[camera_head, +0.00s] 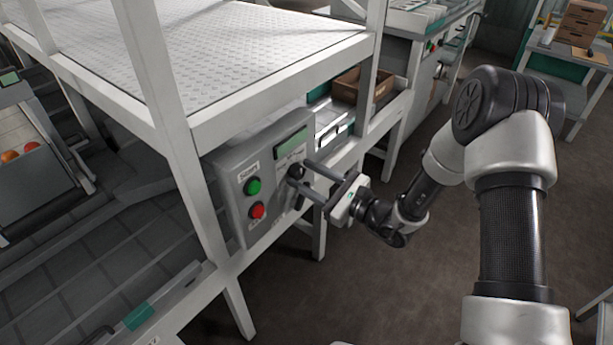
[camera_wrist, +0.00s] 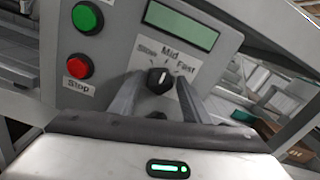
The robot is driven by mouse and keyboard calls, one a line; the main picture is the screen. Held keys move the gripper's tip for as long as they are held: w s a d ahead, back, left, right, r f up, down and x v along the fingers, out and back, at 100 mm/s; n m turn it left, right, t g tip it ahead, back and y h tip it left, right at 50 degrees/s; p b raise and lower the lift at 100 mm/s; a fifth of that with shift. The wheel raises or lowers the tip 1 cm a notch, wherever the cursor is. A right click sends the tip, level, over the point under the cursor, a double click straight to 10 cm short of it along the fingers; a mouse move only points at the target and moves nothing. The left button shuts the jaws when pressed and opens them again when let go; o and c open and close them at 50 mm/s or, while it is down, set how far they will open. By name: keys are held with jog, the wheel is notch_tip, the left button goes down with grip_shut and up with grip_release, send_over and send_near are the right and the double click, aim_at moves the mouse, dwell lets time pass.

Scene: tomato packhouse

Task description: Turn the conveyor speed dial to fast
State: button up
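The conveyor speed dial is a small black knob (camera_wrist: 160,80) with a white mark on the grey control panel (camera_wrist: 118,50). Its labels read Slow, Mid and Fast. The mark points up and slightly right, roughly toward Mid. The dial also shows in the head view (camera_head: 296,171). My gripper (camera_head: 303,176) faces the panel with its two fingers apart. In the wrist view one finger is on each side of the dial, with gaps visible between fingers and knob. It is open and holds nothing.
A green button (camera_wrist: 87,17) and a red Stop button (camera_wrist: 79,66) sit left of the dial, with a green display (camera_wrist: 180,24) above. A white frame post (camera_head: 180,160) stands left of the panel. A brown box (camera_head: 357,90) lies behind.

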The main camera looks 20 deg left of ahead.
jog(key=c, duration=0.7)
jog(key=shift+c, duration=0.2)
jog(key=shift+m, duration=0.3)
jog(key=shift+r+m+p, duration=0.15)
jog(key=shift+m+p, duration=0.75)
jog(key=m+p, duration=0.2)
jog(key=m, duration=0.1)
jog(key=shift+w+d, duration=0.1)
jog(key=shift+m+p, duration=1.6)
jog(key=shift+m, duration=0.7)
jog(key=shift+f, duration=0.2)
jog(key=o, duration=1)
